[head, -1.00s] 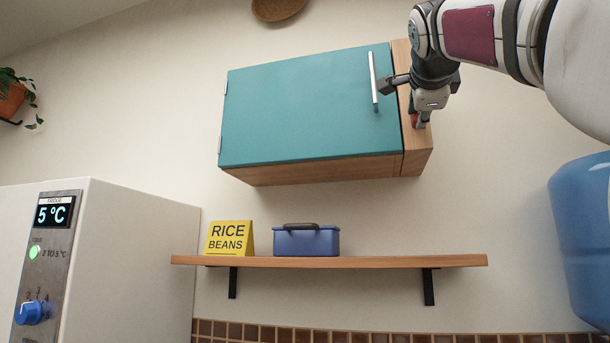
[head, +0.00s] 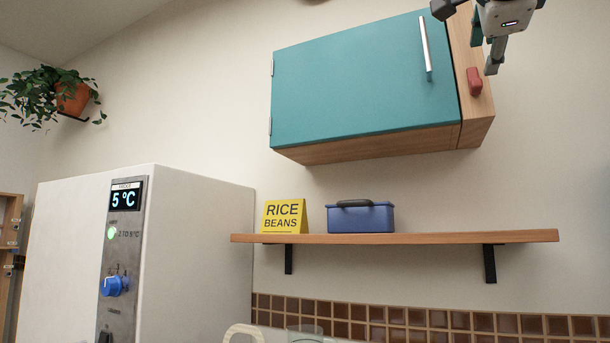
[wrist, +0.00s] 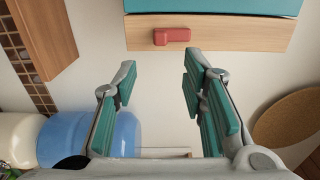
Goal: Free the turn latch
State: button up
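The turn latch is a small red block (head: 474,81) on the wooden strip (head: 481,113) right of the teal cabinet door (head: 365,80). It lies lengthwise along the strip, parallel to the door's edge, and does not overlap the door. The wrist view shows the latch (wrist: 172,36) whole, beyond my fingertips. The door looks shut; its silver bar handle (head: 425,50) is near the latch. My gripper (head: 487,55) is above and right of the latch, apart from it. In the wrist view my gripper (wrist: 162,72) has its fingers wide apart with nothing between them.
Below the cabinet, a wooden shelf (head: 400,239) holds a yellow rice and beans sign (head: 284,216) and a blue box (head: 361,218). A white fridge (head: 200,240) stands at left. A potted plant (head: 72,97) hangs upper left. The wall beside the cabinet is clear.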

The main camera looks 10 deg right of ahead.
jog(key=shift+v, duration=1.1)
jog(key=a+f+n+g+y, duration=0.3)
jog(key=f+n, duration=0.3)
jog(key=f, duration=1)
jog(key=a+f+n+g+y, duration=0.35)
jog(key=f+n, duration=0.25)
jog(key=f, duration=1.1)
jog(key=s+a+f+n+g+y, duration=0.1)
jog(key=s+a+f+n+g, duration=0.25)
jog(key=s+f, duration=0.45)
jog(key=s+a+f+n+g+y, duration=0.15)
jog(key=s+f+n, duration=0.3)
jog(key=f, duration=0.75)
jog(key=s+a+f+n+g+y, duration=0.1)
jog(key=s+a+f+n+g, duration=0.2)
jog(key=s+f+n, duration=0.45)
notch_tip(320, 180, up, 18)
jog(key=w+m+t+p, duration=0.1)
jog(key=m+t+p, duration=0.1)
jog(key=p, duration=1.6)
jog(key=shift+w+a+t, duration=0.25)
jog(key=shift+w+t, duration=0.1)
jog(key=shift+t, duration=0.5)
jog(key=shift+f+m, duration=0.15)
jog(key=shift+m, duration=0.1)
